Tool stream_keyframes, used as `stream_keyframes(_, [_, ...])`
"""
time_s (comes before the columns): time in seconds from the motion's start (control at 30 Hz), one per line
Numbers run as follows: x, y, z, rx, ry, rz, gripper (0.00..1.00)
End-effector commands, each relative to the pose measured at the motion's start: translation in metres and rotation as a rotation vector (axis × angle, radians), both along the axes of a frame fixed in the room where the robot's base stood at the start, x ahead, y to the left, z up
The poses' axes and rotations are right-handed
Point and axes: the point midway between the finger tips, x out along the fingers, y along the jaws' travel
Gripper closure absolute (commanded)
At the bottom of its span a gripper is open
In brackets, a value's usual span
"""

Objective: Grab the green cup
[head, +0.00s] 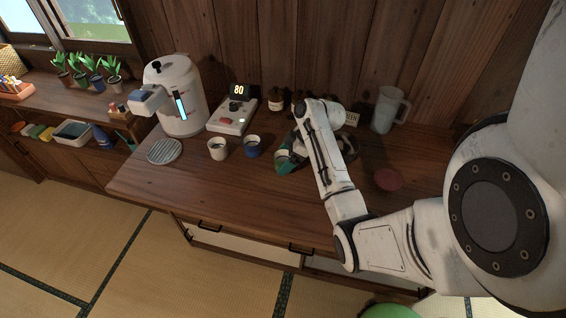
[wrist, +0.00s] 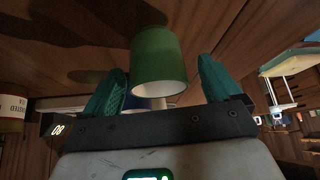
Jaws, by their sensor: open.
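The green cup (wrist: 160,58) shows in the wrist view, with its pale inside and rim facing the camera. It lies in the space between the two teal fingers of my gripper (wrist: 163,82), which are apart on either side of it, and no finger clearly touches it. In the head view my gripper (head: 288,163) is low over the wooden counter, right of the blue cup (head: 252,146). I cannot make out the green cup there; my arm and gripper cover that spot.
A white cup (head: 217,149) stands beside the blue one. A clear pitcher (head: 388,110) and red disc (head: 388,179) are to the right.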

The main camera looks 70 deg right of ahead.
Motion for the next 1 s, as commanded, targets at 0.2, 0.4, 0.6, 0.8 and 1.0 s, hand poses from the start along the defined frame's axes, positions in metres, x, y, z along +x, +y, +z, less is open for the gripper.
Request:
stream_keyframes(0.2, [0.015, 0.002, -0.022, 0.001, 0.001, 0.0, 0.09])
stream_keyframes(0.4, [0.018, 0.003, -0.027, -0.001, 0.0, -0.001, 0.09])
stream_keyframes(0.6, [0.017, 0.003, -0.027, -0.001, 0.0, -0.001, 0.17])
stream_keyframes(0.8, [0.017, 0.003, -0.027, 0.0, 0.0, -0.001, 0.37])
stream_keyframes(1.0, [0.017, 0.003, -0.027, 0.0, 0.0, -0.001, 0.56])
